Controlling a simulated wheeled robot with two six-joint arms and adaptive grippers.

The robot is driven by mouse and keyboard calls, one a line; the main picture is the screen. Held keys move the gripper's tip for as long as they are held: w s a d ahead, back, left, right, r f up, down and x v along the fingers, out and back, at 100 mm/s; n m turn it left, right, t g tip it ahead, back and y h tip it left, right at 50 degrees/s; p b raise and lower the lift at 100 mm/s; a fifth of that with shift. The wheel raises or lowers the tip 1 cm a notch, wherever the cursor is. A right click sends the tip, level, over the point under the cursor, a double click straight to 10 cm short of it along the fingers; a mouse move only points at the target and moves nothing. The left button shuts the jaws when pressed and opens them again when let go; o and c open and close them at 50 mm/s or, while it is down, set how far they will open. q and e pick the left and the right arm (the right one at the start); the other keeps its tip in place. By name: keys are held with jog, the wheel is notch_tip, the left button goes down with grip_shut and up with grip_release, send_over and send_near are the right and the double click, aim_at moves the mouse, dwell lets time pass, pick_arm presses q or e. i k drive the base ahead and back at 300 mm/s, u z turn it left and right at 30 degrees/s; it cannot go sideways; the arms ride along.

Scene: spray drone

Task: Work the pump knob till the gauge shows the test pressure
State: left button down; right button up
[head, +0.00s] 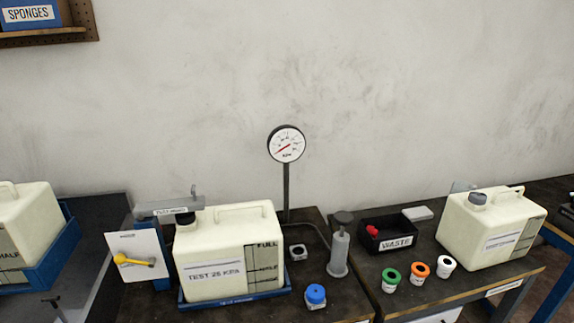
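The pressure gauge (286,144) is a round white dial with a dark rim on a dark post, behind the middle bench. Its red needle points to the lower left; the small numbers are hard to read. The pump (338,254) is a grey cylinder on the bench, right of the middle tank. Its dark round pump knob (343,217) sits on top, apparently raised a little above the body. A cream tank (215,253) with a label reading "TEST 25 KPA" stands in a blue tray (235,299). Neither of my grippers shows in the head view.
A dark waste bin (395,245) holds something red. A blue-capped piece (315,294) stands near the pump. Another cream tank (490,228) is at right. A panel with a yellow lever (135,260) is at left.

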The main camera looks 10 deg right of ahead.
aim_at(343, 218)
jog(key=z, duration=0.05)
jog(key=k, duration=0.5)
jog(key=u, duration=0.7)
jog(key=i, duration=0.8)
jog(key=z, duration=0.55)
